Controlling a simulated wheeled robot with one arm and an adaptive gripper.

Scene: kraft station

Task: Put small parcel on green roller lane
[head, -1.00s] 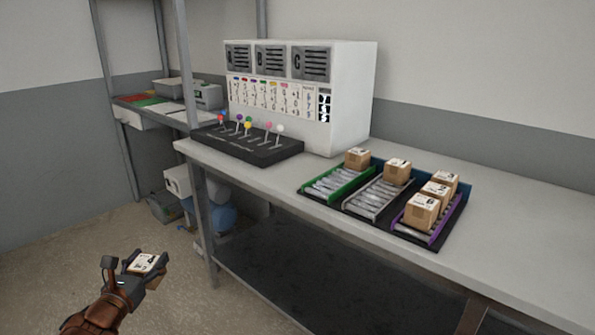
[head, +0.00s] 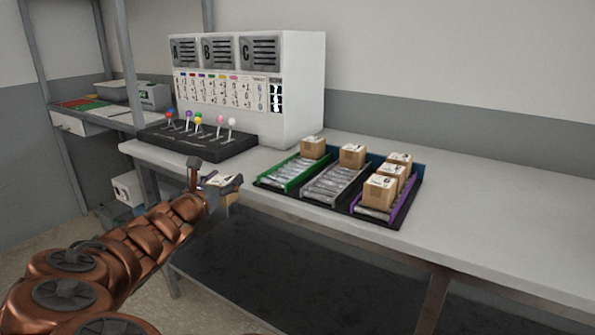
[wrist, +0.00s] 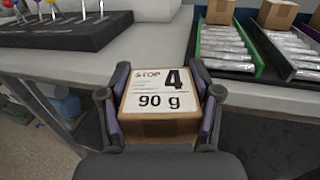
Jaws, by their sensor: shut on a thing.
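A small brown parcel (wrist: 160,102) with a white label reading "STOP 4" and "90 g" is held between the two fingers of my gripper (wrist: 160,108). In the head view my gripper (head: 212,182) is at the table's front edge, left of the lanes, with the parcel (head: 228,197) partly hidden by it. The green roller lane (head: 297,175) is the leftmost of three lanes. One parcel (head: 313,147) sits at its far end and its near rollers are bare. The green lane (wrist: 224,48) also shows ahead and right of the held parcel in the wrist view.
The grey lane (head: 335,181) holds one parcel (head: 352,155) at its far end. The purple lane (head: 400,208) holds several parcels. A black lever box (head: 200,144) with coloured knobs stands left of the lanes, before a white cabinet (head: 305,85). The tabletop (head: 480,205) on the right is clear.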

